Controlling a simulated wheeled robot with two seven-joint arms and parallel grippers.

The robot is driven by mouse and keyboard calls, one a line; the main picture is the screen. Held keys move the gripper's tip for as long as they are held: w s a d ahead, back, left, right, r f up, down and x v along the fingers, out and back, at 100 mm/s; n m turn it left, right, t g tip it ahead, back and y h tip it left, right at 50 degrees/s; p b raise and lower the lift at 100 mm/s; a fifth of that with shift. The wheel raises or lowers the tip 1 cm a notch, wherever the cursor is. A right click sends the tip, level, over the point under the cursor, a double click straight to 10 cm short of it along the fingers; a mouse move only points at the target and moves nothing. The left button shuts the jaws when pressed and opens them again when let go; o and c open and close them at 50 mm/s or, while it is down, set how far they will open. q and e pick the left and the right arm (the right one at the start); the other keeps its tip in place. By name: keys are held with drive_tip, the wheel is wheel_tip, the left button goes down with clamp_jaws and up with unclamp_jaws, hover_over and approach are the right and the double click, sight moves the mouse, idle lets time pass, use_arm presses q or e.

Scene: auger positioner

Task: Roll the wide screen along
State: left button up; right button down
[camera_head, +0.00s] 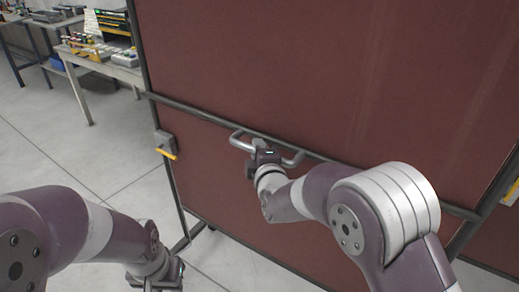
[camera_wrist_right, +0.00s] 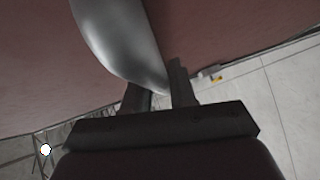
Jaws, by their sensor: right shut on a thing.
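The wide screen (camera_head: 300,60) is a tall dark red panel in a dark metal frame, filling the middle and right of the head view. A grey bar handle (camera_head: 293,158) is fixed to its crossbar. My right gripper (camera_head: 264,155) is shut on the handle, near its middle. In the right wrist view the grey handle (camera_wrist_right: 118,40) runs down between the fingers of the right gripper (camera_wrist_right: 158,95). My left gripper (camera_head: 160,280) hangs low at the bottom of the head view, apart from the screen. Its fingertips are mostly cut off by the frame edge.
A yellow lever (camera_head: 166,153) sits on the screen's left post. A workbench (camera_head: 103,66) with small parts and an organizer stands behind, at the upper left. Another table (camera_head: 45,28) is farther left. The tiled floor (camera_head: 60,145) left of the screen is clear.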

drive_tip(key=shift+s+f, duration=0.1)
drive_tip(key=shift+f, duration=0.2)
drive_tip(key=c, duration=1)
unclamp_jaws()
drive_tip(key=shift+a, duration=0.1)
drive_tip(key=shift+c, duration=0.2)
drive_tip(key=shift+s+r, duration=0.1)
drive_tip(key=shift+r, duration=0.15)
drive_tip(key=v, duration=1.2)
drive_tip(key=shift+s, duration=0.4)
